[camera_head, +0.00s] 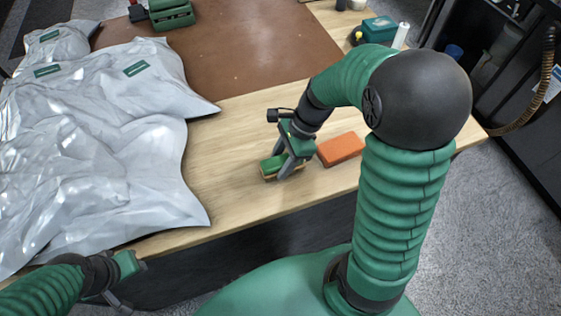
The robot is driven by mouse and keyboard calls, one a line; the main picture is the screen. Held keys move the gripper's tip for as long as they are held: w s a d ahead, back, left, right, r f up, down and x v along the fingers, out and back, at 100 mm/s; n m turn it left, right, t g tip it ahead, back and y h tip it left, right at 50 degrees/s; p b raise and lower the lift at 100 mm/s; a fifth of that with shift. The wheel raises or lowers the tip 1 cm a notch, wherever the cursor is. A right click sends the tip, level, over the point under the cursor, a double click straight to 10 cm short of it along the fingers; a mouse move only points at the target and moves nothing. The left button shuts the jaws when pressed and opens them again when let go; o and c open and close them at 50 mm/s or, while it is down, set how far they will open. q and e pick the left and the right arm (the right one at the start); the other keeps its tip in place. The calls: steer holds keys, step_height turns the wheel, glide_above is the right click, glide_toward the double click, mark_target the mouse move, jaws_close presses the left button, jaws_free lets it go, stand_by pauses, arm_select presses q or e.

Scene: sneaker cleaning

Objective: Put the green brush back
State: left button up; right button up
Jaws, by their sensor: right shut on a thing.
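The green brush (271,165) has a green top and a tan lower edge. It is low at the wooden table top, left of an orange block; I cannot tell whether it touches the wood. My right gripper (287,172) points down with its fingers shut on the brush, partly covering it. My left gripper (128,280) is at the lower left, in front of the table's near edge and away from the brush. Its fingers are too unclear to tell open from shut.
An orange block (341,149) lies just right of the brush. Silvery plastic bags (95,150) cover the left of the table (235,205). A brown mat (225,60) lies behind. A green box (379,29) and a white cylinder (401,35) stand at the back right.

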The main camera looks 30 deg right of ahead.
steer(key=shift+a, duration=0.1)
steer(key=o, duration=1.2)
steer(key=shift+a, duration=0.1)
steer(key=shift+r, duration=0.25)
steer(key=p+v, duration=0.2)
steer(key=v, duration=0.9)
steer(key=shift+d+r, duration=0.3)
steer(key=shift+s, duration=0.1)
